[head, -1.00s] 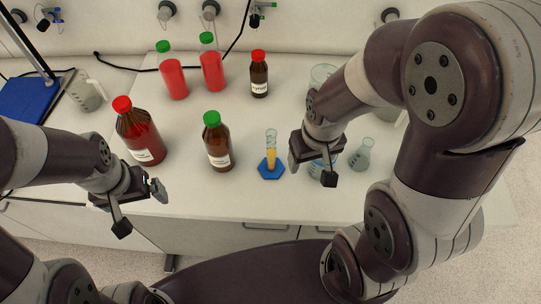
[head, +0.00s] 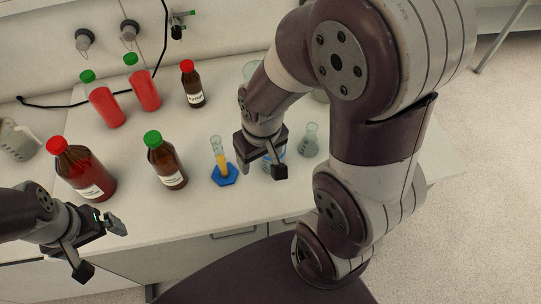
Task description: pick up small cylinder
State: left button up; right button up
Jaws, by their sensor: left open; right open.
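The small cylinder (head: 221,160) is a slim clear graduated cylinder with yellow-orange liquid and a blue hexagonal base. It stands upright on the white bench (head: 205,207) near the front edge. My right gripper (head: 265,163) is open just right of the cylinder, apart from it, with a beaker of bluish liquid (head: 267,162) partly hidden behind it. My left gripper (head: 101,247) is open and empty at the lower left, in front of the bench edge and well away from the cylinder.
A green-capped brown bottle (head: 166,162) stands left of the cylinder, and a large red-capped bottle (head: 82,171) further left. A small flask (head: 310,140) stands right of my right gripper. Red bottles (head: 105,106) and a small brown bottle (head: 193,87) stand behind.

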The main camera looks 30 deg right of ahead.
aim_at(224, 174)
jog(key=j+z, duration=0.25)
jog(key=z, duration=0.15)
jog(key=j+z, duration=0.25)
jog(key=z, duration=0.15)
jog(key=j+z, duration=0.2)
jog(key=z, duration=0.2)
